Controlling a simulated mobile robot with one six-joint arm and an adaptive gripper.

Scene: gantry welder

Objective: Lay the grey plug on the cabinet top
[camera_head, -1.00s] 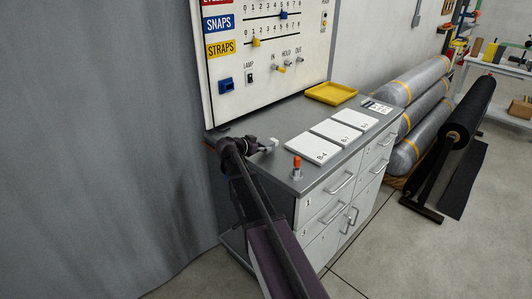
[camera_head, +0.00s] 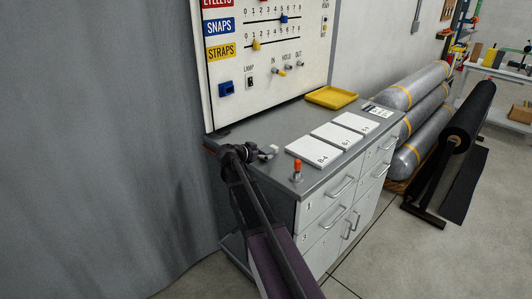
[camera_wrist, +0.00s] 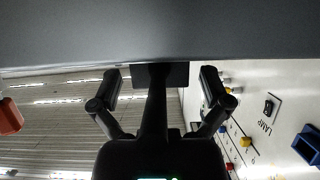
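In the head view my gripper (camera_head: 257,152) is low over the near left corner of the grey cabinet top (camera_head: 255,137). The grey plug (camera_head: 269,150) is a small light grey piece right at its fingertips. In the wrist view my gripper (camera_wrist: 160,78) has its two fingers spread wide. A dark T-shaped block with a stem (camera_wrist: 160,75) stands between them, with a narrow gap on each side; it looks like the plug in shadow. The cabinet top (camera_wrist: 160,30) fills the upper part of that view. I cannot tell whether the plug rests fully on it.
White cards (camera_head: 312,152) and a yellow tray (camera_head: 331,97) lie farther right on the cabinet top. An orange-topped knob (camera_head: 297,168) stands near its front edge. The control panel (camera_head: 265,95) rises behind. A grey curtain (camera_head: 90,150) hangs at left. Bare top shows between.

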